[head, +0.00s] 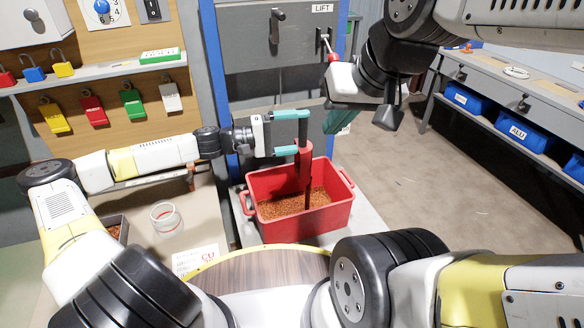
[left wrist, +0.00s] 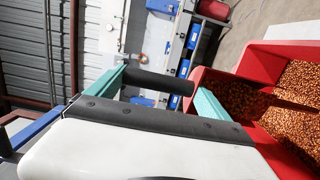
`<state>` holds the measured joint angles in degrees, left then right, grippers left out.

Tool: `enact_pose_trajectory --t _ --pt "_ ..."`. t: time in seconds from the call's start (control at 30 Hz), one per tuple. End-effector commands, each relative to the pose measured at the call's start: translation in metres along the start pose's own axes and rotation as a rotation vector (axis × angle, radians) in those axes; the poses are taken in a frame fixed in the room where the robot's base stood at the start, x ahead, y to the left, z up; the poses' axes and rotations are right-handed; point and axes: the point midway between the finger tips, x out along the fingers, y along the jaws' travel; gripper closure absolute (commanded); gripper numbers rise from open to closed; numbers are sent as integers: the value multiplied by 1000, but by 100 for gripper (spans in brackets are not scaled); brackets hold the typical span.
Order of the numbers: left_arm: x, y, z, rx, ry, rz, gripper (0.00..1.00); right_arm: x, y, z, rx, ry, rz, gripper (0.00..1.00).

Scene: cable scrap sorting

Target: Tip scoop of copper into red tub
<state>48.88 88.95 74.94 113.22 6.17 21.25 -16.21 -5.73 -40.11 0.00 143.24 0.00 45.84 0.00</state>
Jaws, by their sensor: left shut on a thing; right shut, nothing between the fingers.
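The red tub (head: 315,226) stands right of centre in the head view, with copper granules on its floor. My left gripper (head: 290,132) is shut on the scoop's dark handle (left wrist: 160,82), which shows between its teal fingers in the left wrist view. The red scoop (head: 304,160) hangs over the tub, seen nearly edge-on, its lower part reaching down inside the tub's outline. Copper shows within red walls in the left wrist view; where scoop ends and tub (left wrist: 285,50) begins is hard to tell. My right gripper (head: 338,120) is shut and empty, above and behind the tub.
A grey cabinet marked LIFT (head: 265,55) stands behind the tub. A clear jar (head: 165,216) and a dark tray (head: 122,226) are at left. A round wooden top (head: 255,274) lies in front.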

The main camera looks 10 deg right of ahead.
Motion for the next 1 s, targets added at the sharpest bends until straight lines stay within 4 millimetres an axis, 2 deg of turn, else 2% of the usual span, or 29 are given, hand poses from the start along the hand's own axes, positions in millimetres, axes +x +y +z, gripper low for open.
enact_pose_trajectory --t 0.57,1.0 --pt "2 1 0 1 -3 -10 73 0 0 0 0 0 0 100" --pt "45 3 2 7 -6 -246 73 0 0 0 0 0 0 100"
